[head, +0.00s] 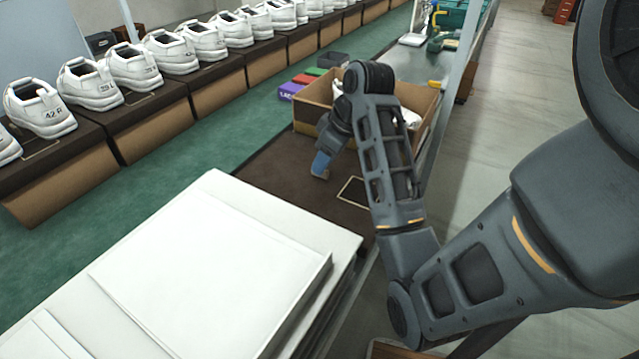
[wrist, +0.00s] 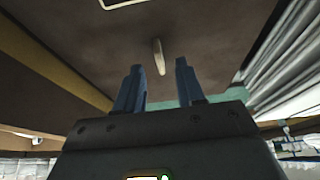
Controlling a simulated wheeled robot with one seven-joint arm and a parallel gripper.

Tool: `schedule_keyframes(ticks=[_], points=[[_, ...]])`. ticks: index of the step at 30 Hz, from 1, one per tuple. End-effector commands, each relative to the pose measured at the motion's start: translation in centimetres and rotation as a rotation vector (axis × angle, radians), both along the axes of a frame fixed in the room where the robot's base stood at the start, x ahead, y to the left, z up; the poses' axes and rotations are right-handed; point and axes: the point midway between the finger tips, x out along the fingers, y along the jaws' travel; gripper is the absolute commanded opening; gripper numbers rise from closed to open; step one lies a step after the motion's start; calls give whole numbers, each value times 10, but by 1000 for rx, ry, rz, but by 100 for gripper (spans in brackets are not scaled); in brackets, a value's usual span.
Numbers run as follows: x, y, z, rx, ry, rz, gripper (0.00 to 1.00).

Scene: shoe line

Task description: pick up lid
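The dark brown lid (head: 280,193) with a thin cream rectangle printed on it lies flat between the white stack and the open shoe box (head: 312,117). In the wrist view, the lid's brown face (wrist: 215,35) fills the upper part, and a small pale tab (wrist: 158,57) stands out from it. My gripper (head: 320,170) is close over the lid, pointing down at it. In the wrist view, my gripper's two blue fingers (wrist: 159,75) are apart, with the tab showing in line with the gap between them. I cannot tell whether the fingertips touch the lid.
The white stack of sheets or boards (head: 210,270) fills the near bench. White shoes (head: 133,66) stand on brown boxes in a row at the left. White paper shows in the open box, partly hidden by my arm. Small colored boxes (head: 290,91) stand beside it. Green bench surface (head: 215,145) is clear.

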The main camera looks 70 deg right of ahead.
Motion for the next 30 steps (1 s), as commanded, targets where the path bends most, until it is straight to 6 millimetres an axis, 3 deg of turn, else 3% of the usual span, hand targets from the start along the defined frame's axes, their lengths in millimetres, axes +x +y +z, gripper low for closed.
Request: schedule_keyframes(ticks=[4, 11, 23, 30], points=[[7, -1, -18, 2, 2, 1, 38], [9, -2, -20, -1, 1, 2, 38], [9, -2, -20, -1, 0, 2, 2], [9, -2, -20, -1, 0, 2, 0]])
